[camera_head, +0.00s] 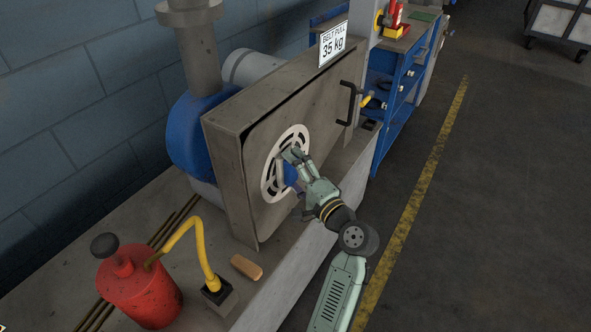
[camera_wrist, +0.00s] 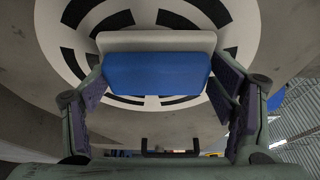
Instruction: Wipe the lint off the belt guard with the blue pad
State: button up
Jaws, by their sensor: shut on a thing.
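The belt guard (camera_head: 258,140) is a grey-brown metal box with a round, pale, slotted vent (camera_head: 269,181) on its front face. My gripper (camera_head: 287,165) is at the vent, shut on the blue pad (camera_head: 290,175). In the wrist view the blue pad (camera_wrist: 157,73) sits between my two fingers, with a pale layer on its far side, in front of the vent (camera_wrist: 250,20). I cannot tell whether the pad touches the vent. No lint can be made out; the pad and gripper hide part of the vent.
A red can (camera_head: 140,290) with a yellow hose stands at the front left of the plinth, near a tan block (camera_head: 246,267). A black handle (camera_head: 348,103) juts from the guard's right side. A blue shelf (camera_head: 393,100) stands behind. The floor (camera_head: 480,220) at right is clear.

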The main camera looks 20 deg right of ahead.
aim_at(304, 139)
notch_tip(304, 139, up, 2)
jog(key=shift+r+p, duration=0.1)
jog(key=shift+p, duration=0.45)
jog(key=shift+w+d+b, duration=0.4)
jog(key=shift+w+d, duration=1)
jog(key=shift+d, duration=0.3)
jog(key=shift+w+d+b, duration=0.4)
jog(key=shift+w+d, duration=0.95)
jog(key=shift+d, duration=0.3)
jog(key=s+d, duration=0.3)
jog(key=s, duration=0.1)
jog(key=shift+s+d, duration=0.4)
jog(key=shift+s, duration=0.1)
jog(key=shift+s+d, duration=0.9)
jog(key=shift+s, duration=0.2)
